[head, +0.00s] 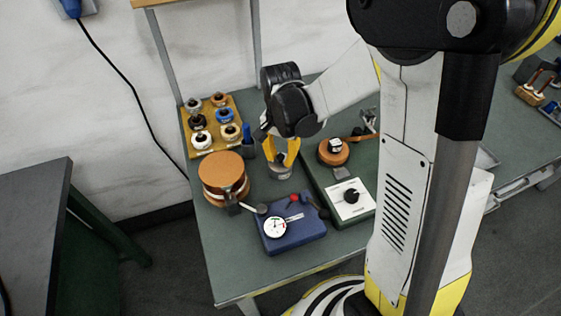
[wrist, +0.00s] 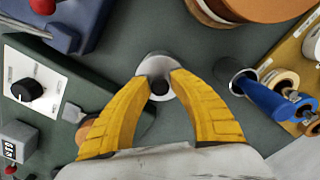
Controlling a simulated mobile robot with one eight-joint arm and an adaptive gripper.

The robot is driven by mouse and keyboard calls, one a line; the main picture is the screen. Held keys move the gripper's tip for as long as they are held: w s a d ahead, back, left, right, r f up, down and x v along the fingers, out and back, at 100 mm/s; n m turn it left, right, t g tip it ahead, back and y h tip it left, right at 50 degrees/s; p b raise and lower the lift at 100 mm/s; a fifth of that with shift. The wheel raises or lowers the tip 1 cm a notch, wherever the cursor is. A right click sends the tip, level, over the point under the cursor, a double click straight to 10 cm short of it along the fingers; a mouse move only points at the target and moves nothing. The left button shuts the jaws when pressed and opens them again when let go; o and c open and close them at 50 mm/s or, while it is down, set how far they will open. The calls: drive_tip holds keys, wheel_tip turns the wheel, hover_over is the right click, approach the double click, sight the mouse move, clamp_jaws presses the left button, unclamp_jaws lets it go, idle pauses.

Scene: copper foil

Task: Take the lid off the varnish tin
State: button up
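The varnish tin (head: 279,173) is a small grey metallic can standing on the green bench, below my gripper (head: 281,157). In the wrist view, its round pale lid (wrist: 155,64) has a dark knob (wrist: 159,88) in the middle. The yellow fingers of my gripper (wrist: 160,80) come together around this knob, one on each side, and appear shut on it. The lid shows over the tin. I cannot tell whether there is a gap beneath it. The tin's body is mostly hidden in the wrist view.
A copper foil roll (head: 222,178) stands left of the tin. A blue box with a gauge (head: 292,228) lies in front. A green unit with a white dial panel (head: 350,202) is right. A tray of spools (head: 238,103) and a blue-handled tool (wrist: 272,100) are behind left.

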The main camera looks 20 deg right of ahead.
clamp_jaws()
drive_tip(key=shift+r, duration=0.1)
